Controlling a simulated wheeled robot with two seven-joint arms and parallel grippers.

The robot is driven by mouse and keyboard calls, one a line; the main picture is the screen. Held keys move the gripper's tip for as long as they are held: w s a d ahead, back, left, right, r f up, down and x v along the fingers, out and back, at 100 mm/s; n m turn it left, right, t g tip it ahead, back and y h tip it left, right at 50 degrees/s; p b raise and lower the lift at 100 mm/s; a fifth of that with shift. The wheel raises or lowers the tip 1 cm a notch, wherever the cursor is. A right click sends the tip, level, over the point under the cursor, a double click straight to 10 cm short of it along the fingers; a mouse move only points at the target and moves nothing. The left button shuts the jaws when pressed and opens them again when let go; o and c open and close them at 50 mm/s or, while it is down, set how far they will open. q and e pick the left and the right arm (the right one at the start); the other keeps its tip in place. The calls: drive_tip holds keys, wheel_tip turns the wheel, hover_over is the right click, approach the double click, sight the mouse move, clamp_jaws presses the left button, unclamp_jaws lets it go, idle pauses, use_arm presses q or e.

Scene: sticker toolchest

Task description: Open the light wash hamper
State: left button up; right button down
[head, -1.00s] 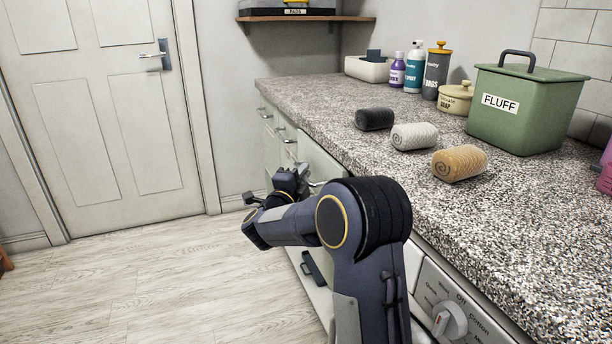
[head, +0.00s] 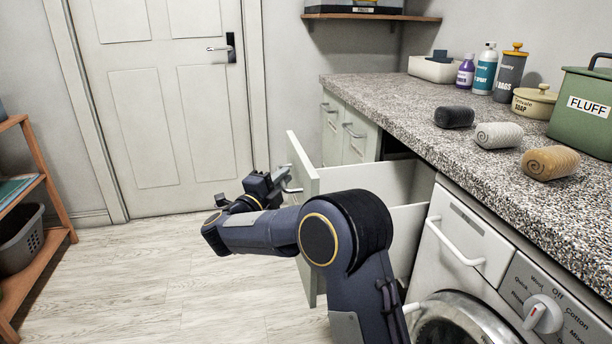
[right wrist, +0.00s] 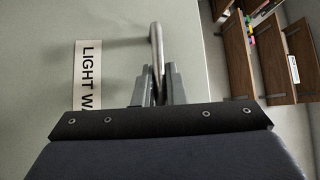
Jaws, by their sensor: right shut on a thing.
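The light wash hamper is a pale pull-out front (head: 306,172) under the counter, standing pulled out from the cabinet in the head view. Its side wall (head: 365,181) shows behind the front. In the right wrist view, a label reading "LIGHT WA" (right wrist: 88,75) is on the front panel, partly covered by my gripper. My right gripper (head: 284,180) is at the outer face of the front. In the right wrist view my right gripper (right wrist: 160,84) is shut on the metal bar handle (right wrist: 156,45). My left gripper is not in view.
A washing machine (head: 466,240) stands right of the hamper. A granite counter (head: 405,105) with rolled towels and bottles runs above. A wooden shelf (head: 40,170) with a grey basket (head: 20,240) stands at the left. The floor between is clear.

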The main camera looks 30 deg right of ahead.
drive_tip(key=shift+w+a+f, duration=0.1)
drive_tip(key=shift+w+a, duration=0.15)
drive_tip(key=shift+a, duration=0.6)
drive_tip(key=shift+w+a, duration=0.25)
drive_tip(key=shift+a, duration=0.6)
drive_tip(key=c, duration=1.5)
unclamp_jaws()
drive_tip(key=p+v, duration=0.1)
drive_tip(key=v, duration=0.6)
drive_tip(key=shift+s+a+p, duration=0.2)
drive_tip(key=shift+a+p, duration=0.1)
drive_tip(key=shift+a, duration=0.05)
